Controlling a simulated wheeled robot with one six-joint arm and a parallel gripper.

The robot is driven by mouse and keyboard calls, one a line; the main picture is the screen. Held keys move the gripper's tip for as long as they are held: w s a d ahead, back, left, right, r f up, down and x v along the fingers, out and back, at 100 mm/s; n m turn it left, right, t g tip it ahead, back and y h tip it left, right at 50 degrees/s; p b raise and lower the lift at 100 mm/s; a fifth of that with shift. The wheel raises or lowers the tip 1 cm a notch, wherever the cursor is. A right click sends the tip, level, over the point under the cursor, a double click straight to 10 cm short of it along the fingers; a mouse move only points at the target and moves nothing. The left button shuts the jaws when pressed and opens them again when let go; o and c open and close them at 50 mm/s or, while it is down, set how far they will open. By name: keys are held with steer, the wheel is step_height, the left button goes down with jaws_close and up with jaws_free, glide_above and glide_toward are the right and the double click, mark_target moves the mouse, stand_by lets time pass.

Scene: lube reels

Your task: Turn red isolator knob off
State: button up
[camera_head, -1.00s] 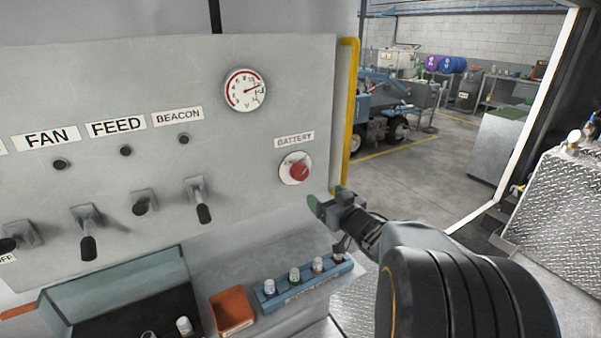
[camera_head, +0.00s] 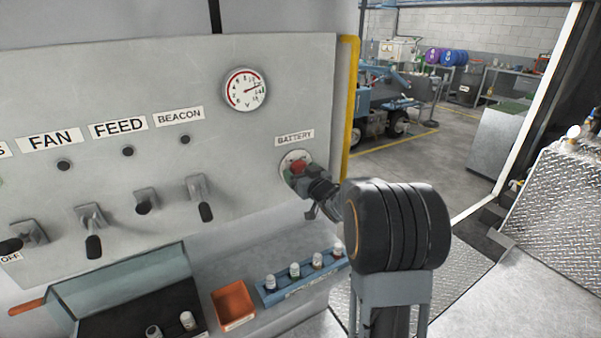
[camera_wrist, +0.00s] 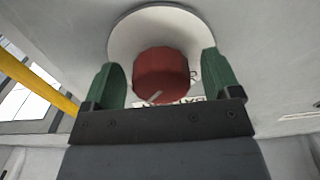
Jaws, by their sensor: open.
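The red isolator knob (camera_head: 298,167) sits on a round pale plate on the grey panel, under the BATTERY label (camera_head: 295,138). In the wrist view the red knob (camera_wrist: 160,74) lies between the two green fingers, with a pale mark on its front edge. My gripper (camera_wrist: 160,82) is open, one finger on each side of the knob; small gaps show, so I see no clear grip. In the head view my gripper (camera_head: 298,178) covers the lower part of the knob's plate.
Toggle switches (camera_head: 199,197) stick out of the panel to the left. A gauge (camera_head: 245,89) is above. A yellow pipe (camera_head: 350,100) runs down the panel's right edge. An orange tray (camera_head: 233,304) and a blue rack (camera_head: 300,278) with small bottles lie below.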

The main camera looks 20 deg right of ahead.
steer(key=c, duration=0.9)
